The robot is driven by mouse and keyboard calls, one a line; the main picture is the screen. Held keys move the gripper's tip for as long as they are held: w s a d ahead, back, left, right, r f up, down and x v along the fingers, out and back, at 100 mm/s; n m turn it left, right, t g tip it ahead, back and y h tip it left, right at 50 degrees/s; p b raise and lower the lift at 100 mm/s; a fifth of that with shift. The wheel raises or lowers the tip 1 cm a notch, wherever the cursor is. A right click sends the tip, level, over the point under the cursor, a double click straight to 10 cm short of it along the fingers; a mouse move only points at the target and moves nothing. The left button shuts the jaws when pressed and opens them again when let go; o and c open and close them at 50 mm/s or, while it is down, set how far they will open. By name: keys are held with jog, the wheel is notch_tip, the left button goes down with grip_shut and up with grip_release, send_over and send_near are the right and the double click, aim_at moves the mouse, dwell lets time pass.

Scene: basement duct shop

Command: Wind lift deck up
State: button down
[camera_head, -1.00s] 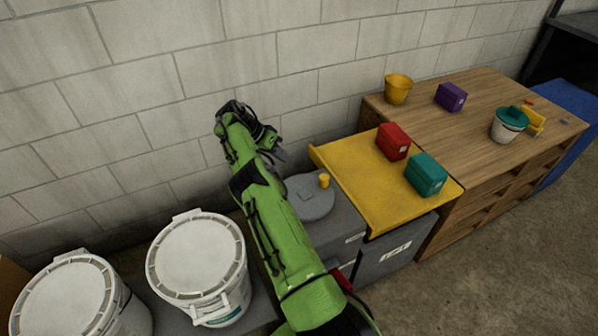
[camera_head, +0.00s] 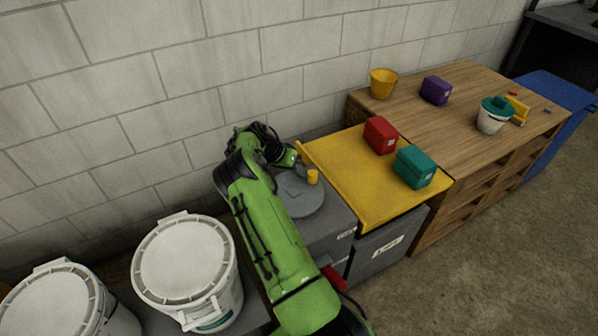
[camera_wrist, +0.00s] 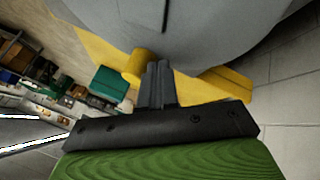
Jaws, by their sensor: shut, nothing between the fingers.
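The lift deck (camera_head: 350,173) is a yellow platform on a grey cabinet labelled LIFT (camera_head: 390,247). A grey round crank disc (camera_head: 300,200) lies on the cabinet top left of the deck, with an upright yellow knob (camera_head: 313,177) near its rim. My gripper is shut and empty. In the wrist view its fingertips (camera_wrist: 158,72) are close beside the yellow knob (camera_wrist: 137,66), over the disc's edge (camera_wrist: 205,35); I cannot tell whether they touch. In the head view the fingertips are largely hidden behind my wrist.
A red box (camera_head: 381,135) and a teal box (camera_head: 414,167) sit on the deck. A wooden bench (camera_head: 460,130) adjoins it, with a yellow bucket (camera_head: 383,84), purple box (camera_head: 435,90) and white pot (camera_head: 493,117). White buckets (camera_head: 187,265) stand left; a block wall is behind.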

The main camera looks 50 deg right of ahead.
jog(key=shift+s, duration=0.1)
jog(key=shift+s+d+f+m+b, duration=0.1)
jog(key=shift+s+d+m+b, duration=0.05)
jog(key=shift+s+m+b, duration=0.15)
jog(key=shift+s+d+m+g, duration=0.1)
jog(key=shift+s+m+g, duration=0.2)
jog(key=shift+s, duration=0.25)
jog(key=p+v, duration=0.4)
jog(key=v, duration=1.2)
jog(key=shift+d, duration=0.15)
jog(key=shift+w, duration=0.15)
